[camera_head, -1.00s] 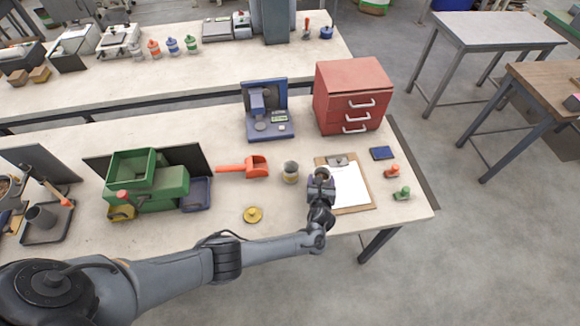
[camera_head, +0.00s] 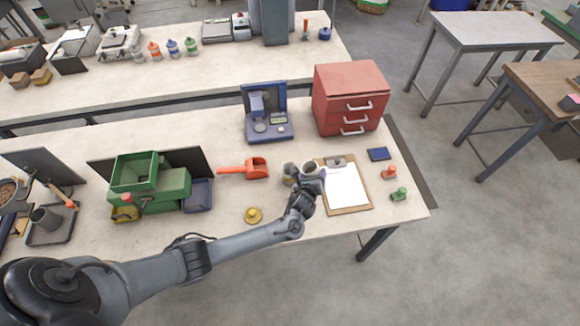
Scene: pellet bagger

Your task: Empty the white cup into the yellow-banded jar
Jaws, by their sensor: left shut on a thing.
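My left gripper (camera_head: 308,176) is shut on the small cup (camera_head: 309,168) and holds it just right of and above the jar. The cup looks tipped to the left, toward the jar; its contents are too small to make out. The yellow-banded jar (camera_head: 288,181) stands on the bench left of the clipboard, partly covered by the cup and gripper. I cannot tell whether pellets are falling. A round yellow lid (camera_head: 253,215) lies on the bench in front of the jar. My right gripper is not in view.
An orange scoop (camera_head: 256,169) lies left of the jar. A clipboard (camera_head: 357,207) lies to the right, with a red drawer cabinet (camera_head: 351,86) and a blue device (camera_head: 266,133) behind. A green bagger (camera_head: 165,187) stands left. Bench space around the yellow lid is clear.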

